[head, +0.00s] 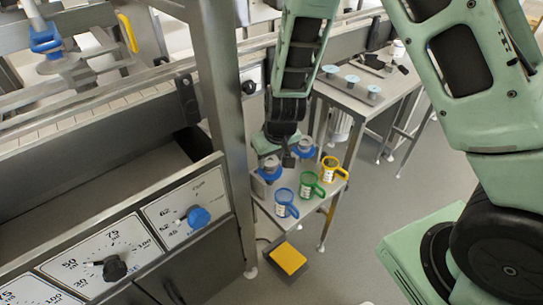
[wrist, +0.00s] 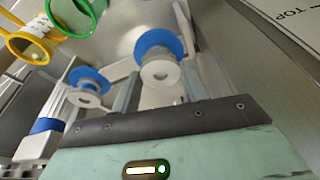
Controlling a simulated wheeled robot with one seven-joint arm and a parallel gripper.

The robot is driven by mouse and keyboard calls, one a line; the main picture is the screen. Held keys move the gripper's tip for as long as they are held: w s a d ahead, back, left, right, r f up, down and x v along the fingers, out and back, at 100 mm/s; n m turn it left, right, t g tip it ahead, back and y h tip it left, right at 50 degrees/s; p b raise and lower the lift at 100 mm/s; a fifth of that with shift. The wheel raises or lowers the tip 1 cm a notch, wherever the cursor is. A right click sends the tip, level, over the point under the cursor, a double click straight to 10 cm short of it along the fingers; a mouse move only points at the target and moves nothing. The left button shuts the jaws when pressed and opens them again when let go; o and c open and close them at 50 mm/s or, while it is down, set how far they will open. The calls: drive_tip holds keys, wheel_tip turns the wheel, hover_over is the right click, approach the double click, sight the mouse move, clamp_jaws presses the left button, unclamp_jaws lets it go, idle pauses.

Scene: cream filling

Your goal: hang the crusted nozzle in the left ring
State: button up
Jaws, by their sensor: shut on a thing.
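My gripper (head: 281,158) is low over the small steel stand beside the machine's upright post. In the wrist view its two grey fingers (wrist: 160,90) are closed on a pale grey nozzle with a blue flange (wrist: 158,48). In the head view this nozzle (head: 268,170) is partly hidden by the gripper. A second blue-flanged nozzle (wrist: 88,80) is beside it, apart from the fingers; it also shows in the head view (head: 305,147). I cannot make out crust on either nozzle, nor tell the left ring apart clearly.
Blue (head: 285,203), green (head: 310,185) and yellow (head: 333,169) handled cups stand at the front of the stand. The steel post (head: 222,110) is close on the left. A back table (head: 365,92) holds several blue-topped pieces. A yellow block (head: 289,258) is below.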

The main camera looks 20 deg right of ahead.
idle(0.3)
drive_tip(key=o, duration=1.9)
drive_tip(key=shift+o, duration=0.2)
drive_tip(key=shift+r+p, duration=3.4)
drive_tip(key=shift+r, duration=0.1)
